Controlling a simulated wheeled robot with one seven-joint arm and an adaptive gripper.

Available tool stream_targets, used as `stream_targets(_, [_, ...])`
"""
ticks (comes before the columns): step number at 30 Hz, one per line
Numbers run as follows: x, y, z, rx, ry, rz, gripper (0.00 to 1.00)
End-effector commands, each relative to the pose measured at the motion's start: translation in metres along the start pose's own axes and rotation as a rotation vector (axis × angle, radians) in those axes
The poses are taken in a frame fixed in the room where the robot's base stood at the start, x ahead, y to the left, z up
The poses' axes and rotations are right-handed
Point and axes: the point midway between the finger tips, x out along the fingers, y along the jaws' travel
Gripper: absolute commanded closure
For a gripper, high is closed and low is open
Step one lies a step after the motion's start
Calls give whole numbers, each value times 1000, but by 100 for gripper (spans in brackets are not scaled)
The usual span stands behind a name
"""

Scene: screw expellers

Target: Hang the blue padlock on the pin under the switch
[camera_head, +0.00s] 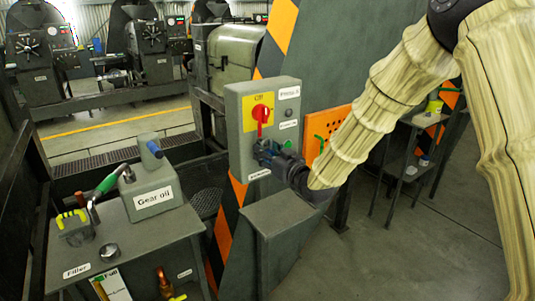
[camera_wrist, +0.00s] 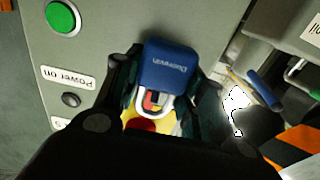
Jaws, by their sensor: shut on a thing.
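My gripper (camera_head: 264,150) is at the front of the grey switch box (camera_head: 235,137), just below the red switch (camera_head: 262,115) on its yellow plate. In the wrist view, my gripper (camera_wrist: 165,82) is shut on the blue padlock (camera_wrist: 169,65), with one finger on each side of its body. The padlock's metal shackle (camera_wrist: 172,110) points toward the yellow plate, and red and yellow show through its loop. The red switch (camera_wrist: 140,125) is partly hidden by my gripper. I cannot make out the pin, or whether the shackle is around it.
A green button (camera_wrist: 62,17) and a "Power on" label (camera_wrist: 68,77) are on the same box face. An orange board (camera_head: 325,128) is right of the box. A grey stand (camera_head: 278,212) is below my gripper. A bench with a gear oil can (camera_head: 153,191) is at left.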

Motion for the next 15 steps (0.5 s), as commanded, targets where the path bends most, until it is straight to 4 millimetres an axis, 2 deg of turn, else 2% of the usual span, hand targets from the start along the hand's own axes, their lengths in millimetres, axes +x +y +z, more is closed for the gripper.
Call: stream_targets(15, [10,0,0,0,0,0,86])
